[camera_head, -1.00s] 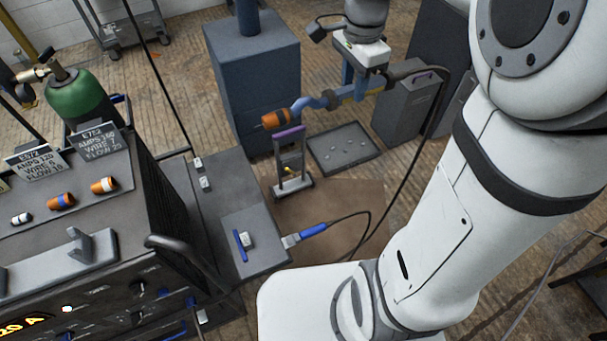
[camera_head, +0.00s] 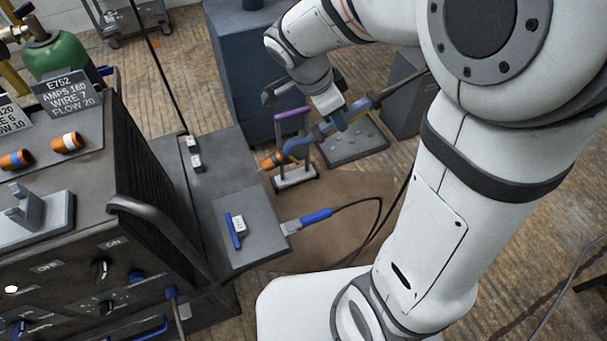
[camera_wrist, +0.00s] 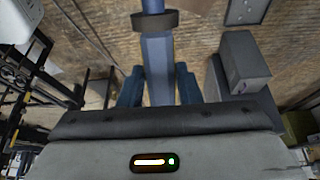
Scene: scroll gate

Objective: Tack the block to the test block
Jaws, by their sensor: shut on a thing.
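My gripper (camera_head: 338,118) is shut on the welding torch, which has a blue bent neck (camera_head: 297,148) and an orange nozzle (camera_head: 272,160). On the plate lie a blue bar (camera_head: 232,232) and a small light block with a label (camera_head: 240,222), side by side; I cannot tell which is the test block. In the wrist view my blue fingers (camera_wrist: 158,92) flank the torch handle (camera_wrist: 155,60); the nozzle is not in that view.
A purple-topped stand (camera_head: 296,178) is beside the torch neck. A blue clamp (camera_head: 316,216) with a cable sits at the plate's right edge. The welding machine (camera_head: 90,230) fills the left; a tray (camera_head: 350,148) lies behind.

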